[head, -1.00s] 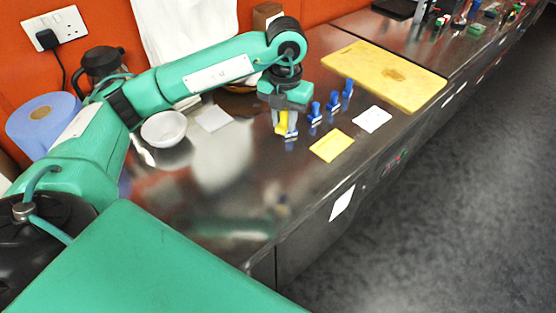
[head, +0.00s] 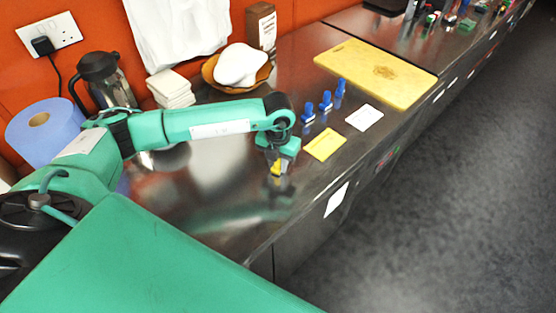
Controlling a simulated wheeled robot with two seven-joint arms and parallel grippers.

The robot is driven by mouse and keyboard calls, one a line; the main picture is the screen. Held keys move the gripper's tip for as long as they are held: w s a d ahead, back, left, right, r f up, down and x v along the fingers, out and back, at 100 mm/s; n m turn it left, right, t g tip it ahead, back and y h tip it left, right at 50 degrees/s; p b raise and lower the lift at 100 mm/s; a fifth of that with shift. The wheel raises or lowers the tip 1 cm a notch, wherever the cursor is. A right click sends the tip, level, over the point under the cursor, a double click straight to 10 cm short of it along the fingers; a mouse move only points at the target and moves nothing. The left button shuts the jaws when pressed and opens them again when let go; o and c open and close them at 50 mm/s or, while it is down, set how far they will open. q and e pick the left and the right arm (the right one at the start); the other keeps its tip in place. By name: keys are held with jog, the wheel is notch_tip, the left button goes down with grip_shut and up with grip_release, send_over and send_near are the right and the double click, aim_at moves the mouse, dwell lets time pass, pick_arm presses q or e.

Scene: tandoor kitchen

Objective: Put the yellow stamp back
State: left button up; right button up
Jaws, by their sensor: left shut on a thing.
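The yellow stamp (head: 276,168) is between the fingers of my left gripper (head: 277,178), which is shut on it and points down over the steel counter. The gripper hides most of the stamp. I cannot tell whether its base touches the counter. Three blue stamps (head: 325,102) stand in a row beyond the gripper. A yellow square (head: 324,145) lies flat to the right of the gripper, near the counter's front edge. My right gripper is not in view.
A white square (head: 364,118) and a wooden board (head: 376,72) lie farther along the steel counter (head: 208,205). A bowl with a white item (head: 241,65), a dark jug (head: 104,79) and a blue roll (head: 44,128) stand at the back. The near counter is clear.

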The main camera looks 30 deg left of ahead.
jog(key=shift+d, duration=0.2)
pick_arm(q)
jog(key=shift+f, duration=0.15)
jog(key=o, duration=0.8)
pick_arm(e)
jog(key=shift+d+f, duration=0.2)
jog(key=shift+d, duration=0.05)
pick_arm(q)
jog(key=shift+r, duration=0.2)
notch_tip(320, 180, up, 11)
jog(key=b, duration=0.3)
jog(key=shift+r, duration=0.55)
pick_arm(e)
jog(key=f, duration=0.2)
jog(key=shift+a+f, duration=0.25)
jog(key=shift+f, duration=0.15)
